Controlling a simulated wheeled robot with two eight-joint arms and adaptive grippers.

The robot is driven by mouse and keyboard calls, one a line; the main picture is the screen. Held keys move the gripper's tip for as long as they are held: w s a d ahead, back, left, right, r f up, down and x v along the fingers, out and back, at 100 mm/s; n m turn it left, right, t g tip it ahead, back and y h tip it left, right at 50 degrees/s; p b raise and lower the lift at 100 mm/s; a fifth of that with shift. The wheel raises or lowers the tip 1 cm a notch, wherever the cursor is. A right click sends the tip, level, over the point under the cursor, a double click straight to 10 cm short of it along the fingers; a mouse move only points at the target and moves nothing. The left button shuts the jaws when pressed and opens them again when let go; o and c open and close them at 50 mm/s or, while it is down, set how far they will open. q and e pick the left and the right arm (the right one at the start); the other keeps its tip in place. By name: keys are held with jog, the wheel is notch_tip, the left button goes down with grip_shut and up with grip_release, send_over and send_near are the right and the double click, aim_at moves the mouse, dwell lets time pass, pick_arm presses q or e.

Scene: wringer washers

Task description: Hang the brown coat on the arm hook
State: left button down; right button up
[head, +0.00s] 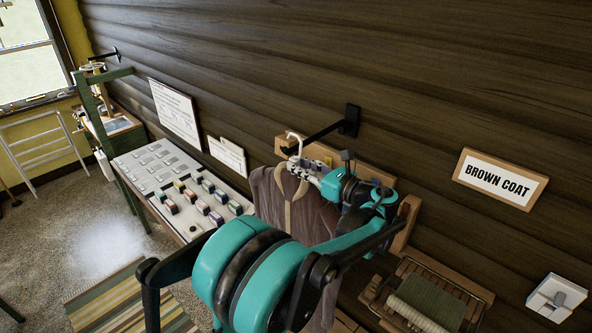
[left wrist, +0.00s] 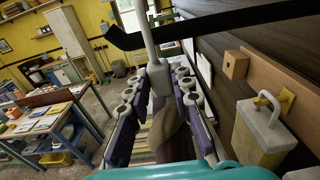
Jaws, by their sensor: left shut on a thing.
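The brown coat (head: 268,197) hangs upright from a pale hanger (head: 290,187) in the head view. My left gripper (head: 307,168) is shut on the hanger's neck, just above the coat's collar. The left wrist view shows the pale hanger stem (left wrist: 151,55) rising between the fingers, with some brown cloth (left wrist: 168,125) below. The black arm hook (head: 325,132) sticks out from the plank wall, and its outer end is close to the hanger's hook. It also crosses the top of the left wrist view (left wrist: 215,24). I cannot tell whether the hanger's hook rests over it. My right gripper is not in view.
A "BROWN COAT" sign (head: 498,178) is on the wall at right. A wooden peg rail (head: 378,170) runs behind my gripper. A tilted board with colourful blocks (head: 180,190) stands to the left. A slatted wooden wringer (head: 425,295) is below right. A white switch (head: 556,297) is on the wall.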

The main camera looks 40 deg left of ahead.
pick_arm(q)
jog(key=shift+w+d+b, duration=0.2)
jog(key=shift+w+b, duration=0.1)
jog(key=shift+w, duration=1.85)
dwell(0.3)
jog(key=shift+f+b, duration=0.2)
jog(key=shift+b, duration=0.25)
jog(key=shift+f+b, duration=0.3)
jog(key=shift+f, duration=0.05)
jog(key=shift+f+b, duration=0.8)
jog(key=shift+f, duration=0.1)
dwell(0.4)
jog(key=shift+s, duration=0.1)
jog(key=c, duration=1.3)
grip_release()
jog(key=shift+d, duration=0.1)
jog(key=shift+o, duration=0.2)
